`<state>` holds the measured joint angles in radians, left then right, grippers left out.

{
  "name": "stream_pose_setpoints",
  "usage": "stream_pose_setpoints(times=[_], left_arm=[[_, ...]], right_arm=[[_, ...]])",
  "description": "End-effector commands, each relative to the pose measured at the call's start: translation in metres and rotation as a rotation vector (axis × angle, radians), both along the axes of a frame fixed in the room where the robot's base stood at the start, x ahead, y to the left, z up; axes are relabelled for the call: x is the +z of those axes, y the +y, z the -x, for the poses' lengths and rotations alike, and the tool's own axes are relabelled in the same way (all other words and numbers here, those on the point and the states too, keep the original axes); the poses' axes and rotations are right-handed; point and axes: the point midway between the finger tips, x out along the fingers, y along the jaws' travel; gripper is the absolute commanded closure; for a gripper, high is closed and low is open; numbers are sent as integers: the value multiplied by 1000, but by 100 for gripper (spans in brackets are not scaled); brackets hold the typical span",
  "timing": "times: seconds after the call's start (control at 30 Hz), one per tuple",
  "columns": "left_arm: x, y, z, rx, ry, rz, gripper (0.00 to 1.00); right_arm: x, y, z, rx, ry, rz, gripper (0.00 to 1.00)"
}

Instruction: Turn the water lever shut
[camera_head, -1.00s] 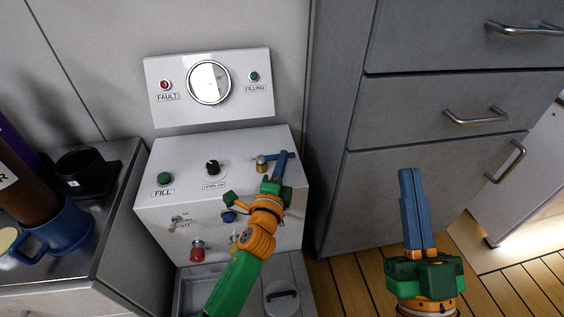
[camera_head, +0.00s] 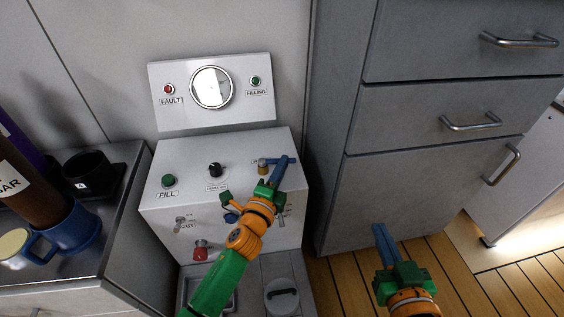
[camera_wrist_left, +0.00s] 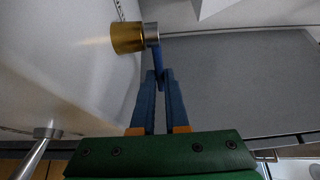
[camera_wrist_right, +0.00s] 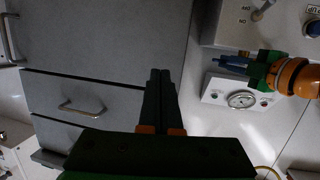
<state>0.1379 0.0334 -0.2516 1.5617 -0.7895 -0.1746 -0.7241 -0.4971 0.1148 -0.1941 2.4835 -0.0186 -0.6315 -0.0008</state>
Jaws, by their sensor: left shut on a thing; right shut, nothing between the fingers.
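The water lever (camera_head: 263,163) is at the right of the panel's upper face. It has a gold base, clear in the left wrist view (camera_wrist_left: 127,37), with a silver collar and a thin blue handle (camera_wrist_left: 158,62). My left gripper (camera_head: 278,174) is at the lever. In the left wrist view its blue fingertips (camera_wrist_left: 159,76) are shut on the blue handle, close to the collar. The fingers partly hide the lever in the head view. My right gripper (camera_head: 379,228) is shut and empty, in front of the grey drawers; its fingers also show together in the right wrist view (camera_wrist_right: 160,74).
The panel (camera_head: 190,150) also carries a green FILL button (camera_head: 168,181), a black knob (camera_head: 214,169), switches and a red part (camera_head: 201,250). A round gauge (camera_head: 211,88) is above. Grey drawers (camera_head: 420,180) stand right. A blue mug (camera_head: 76,231) is at left.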

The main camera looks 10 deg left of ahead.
Motion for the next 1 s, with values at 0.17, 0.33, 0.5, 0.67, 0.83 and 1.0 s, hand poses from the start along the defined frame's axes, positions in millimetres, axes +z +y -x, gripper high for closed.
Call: stream_pose_setpoints(times=[0.17, 0.33, 0.5, 0.67, 0.83, 1.0], left_arm=[[3, 0, 3, -50, -1, -2, 100], [3, 1, 5, -103, -1, -3, 100], [3, 1, 9, -168, -1, -3, 100], [2, 3, 12, -233, -1, -2, 100], [1, 3, 14, -271, 0, 2, 100], [1, 4, 15, -276, 0, 3, 100]], right_arm=[[-44, -10, 21, -18, 260, 51, 100], [-82, -22, 52, -36, 506, 98, 100], [-111, -33, 92, -50, 746, 140, 100], [-126, -42, 128, -59, 929, 171, 100], [-133, -46, 147, -64, 1025, 186, 100], [-134, -47, 150, -65, 1038, 188, 100]])
